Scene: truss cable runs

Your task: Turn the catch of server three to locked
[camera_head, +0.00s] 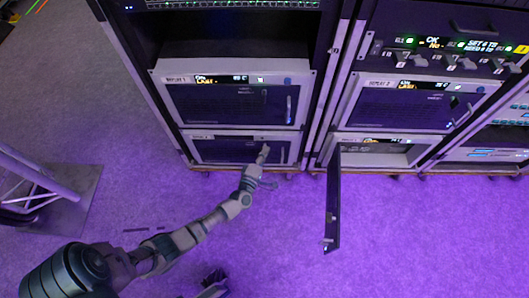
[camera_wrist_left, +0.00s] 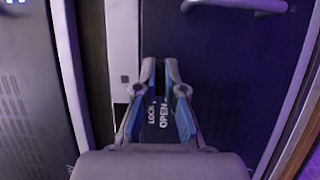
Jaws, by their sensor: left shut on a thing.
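My left gripper (camera_head: 264,153) reaches the front of the lower left server (camera_head: 222,151), near its right side. Its number label is too small to read. In the left wrist view my left gripper (camera_wrist_left: 160,68) has its two fingers close together at the dark door (camera_wrist_left: 228,75), shut on the catch. The catch itself is mostly hidden between the fingers, so I cannot tell which way it points. The lettering LOCK (camera_wrist_left: 152,113) and OPEN (camera_wrist_left: 175,123) shows between the fingers. A dark part at the bottom edge of the head view may be my right gripper; its state is unclear.
Another server (camera_head: 233,104) sits above, with a door handle. In the rack to the right, a lower unit has its door (camera_head: 332,205) swung out over the floor. A truss stand (camera_head: 60,195) stands at the left. The purple floor (camera_head: 420,240) is clear at the right.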

